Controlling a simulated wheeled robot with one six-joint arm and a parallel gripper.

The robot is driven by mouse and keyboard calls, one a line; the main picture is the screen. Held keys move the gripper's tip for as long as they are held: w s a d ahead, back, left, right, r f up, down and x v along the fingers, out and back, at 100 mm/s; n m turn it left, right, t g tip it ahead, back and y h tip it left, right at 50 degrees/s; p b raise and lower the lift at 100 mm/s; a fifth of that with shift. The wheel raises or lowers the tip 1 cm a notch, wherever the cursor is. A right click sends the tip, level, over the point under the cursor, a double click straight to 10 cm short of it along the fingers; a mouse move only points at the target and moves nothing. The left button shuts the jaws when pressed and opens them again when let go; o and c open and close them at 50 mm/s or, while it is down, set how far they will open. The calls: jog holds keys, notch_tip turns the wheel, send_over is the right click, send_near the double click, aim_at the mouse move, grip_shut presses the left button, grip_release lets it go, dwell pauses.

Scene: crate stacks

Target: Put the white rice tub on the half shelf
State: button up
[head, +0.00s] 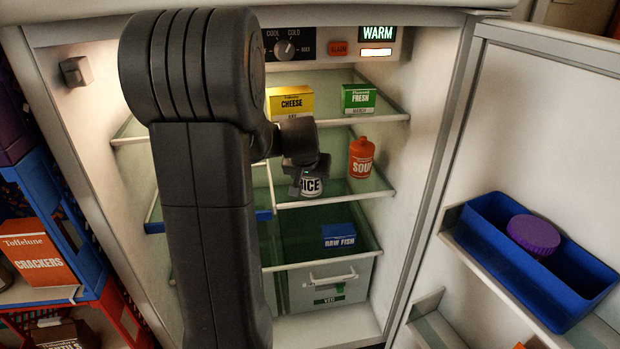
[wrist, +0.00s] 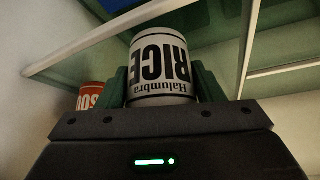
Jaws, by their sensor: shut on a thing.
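The white rice tub (head: 311,187) is inside the open fridge, at the middle shelf level; it appears upside down in the wrist view (wrist: 162,70). My gripper (head: 309,176) is shut on the tub, with a finger on each side of it in the wrist view (wrist: 162,88). I cannot tell whether the tub touches the glass below. The half shelf seems to be the blue-edged one (head: 264,215) to the left of the tub; my arm hides most of it.
A red soup bottle (head: 361,158) stands right of the tub. A yellow cheese box (head: 289,102) and a green box (head: 359,98) are on the upper shelf. A raw fish box (head: 338,236) is below. The open door (head: 545,130) holds a blue bin (head: 490,227).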

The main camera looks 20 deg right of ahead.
jog(key=shift+f, duration=0.2)
jog(key=o, duration=1.1)
jog(key=shift+r, duration=0.45)
jog(key=p+v, duration=0.3)
jog(key=v, duration=0.8)
jog(key=shift+s+a+r, duration=0.15)
jog(key=shift+s+a, duration=0.05)
jog(key=shift+s, duration=0.05)
